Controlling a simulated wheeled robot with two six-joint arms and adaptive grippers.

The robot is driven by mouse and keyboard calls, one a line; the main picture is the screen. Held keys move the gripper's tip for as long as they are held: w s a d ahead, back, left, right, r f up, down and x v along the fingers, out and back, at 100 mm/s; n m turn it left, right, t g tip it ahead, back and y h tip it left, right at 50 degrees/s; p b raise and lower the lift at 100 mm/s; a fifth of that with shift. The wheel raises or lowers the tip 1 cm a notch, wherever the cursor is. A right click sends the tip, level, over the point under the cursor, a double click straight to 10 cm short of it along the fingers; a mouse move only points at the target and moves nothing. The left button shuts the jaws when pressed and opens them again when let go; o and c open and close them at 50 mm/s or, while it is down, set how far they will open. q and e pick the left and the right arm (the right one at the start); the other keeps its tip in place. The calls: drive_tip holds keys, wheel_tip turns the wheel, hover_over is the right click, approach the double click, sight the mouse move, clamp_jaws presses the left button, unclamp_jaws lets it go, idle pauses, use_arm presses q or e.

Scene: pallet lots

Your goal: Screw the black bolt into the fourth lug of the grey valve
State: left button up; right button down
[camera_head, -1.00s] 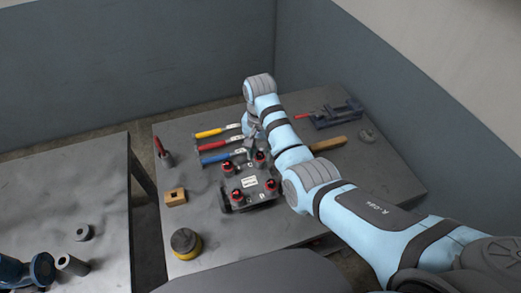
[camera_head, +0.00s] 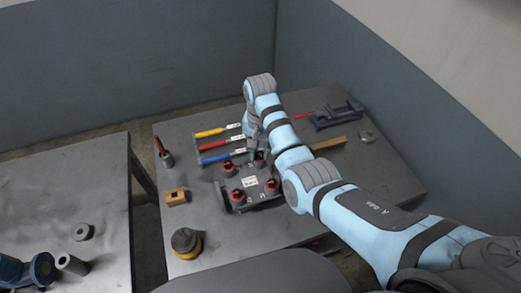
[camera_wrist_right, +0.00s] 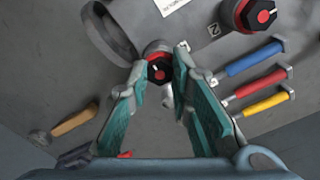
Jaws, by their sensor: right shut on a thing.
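The grey valve (camera_head: 264,199) lies on the right-hand table, with red-ringed black bolts at its lugs. In the wrist view its body (camera_wrist_right: 190,45) fills the top, with a pipe-like open end at upper left. My right gripper (camera_head: 256,155) points down at the valve's far right lug. In the wrist view its teal fingers are shut on the black bolt (camera_wrist_right: 160,69), whose hex head with a red ring shows between the fingertips. Another bolt (camera_wrist_right: 262,16) sits at upper right. The bolt's thread is hidden, so its depth cannot be told.
Yellow (camera_head: 210,133), red (camera_head: 212,145) and blue (camera_head: 215,158) handled tools lie behind the valve. A wooden block (camera_head: 177,197) and a yellow-black round object (camera_head: 186,243) are to its left. A clamp (camera_head: 337,114) lies at back right.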

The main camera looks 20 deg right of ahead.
drive_tip(key=m, duration=0.7)
drive_tip(key=shift+d, duration=0.1)
drive_tip(key=m, duration=0.3)
drive_tip(key=shift+m, duration=0.4)
drive_tip(key=m, duration=0.8)
drive_tip(key=c, duration=1.6)
unclamp_jaws()
drive_tip(key=shift+d, duration=0.1)
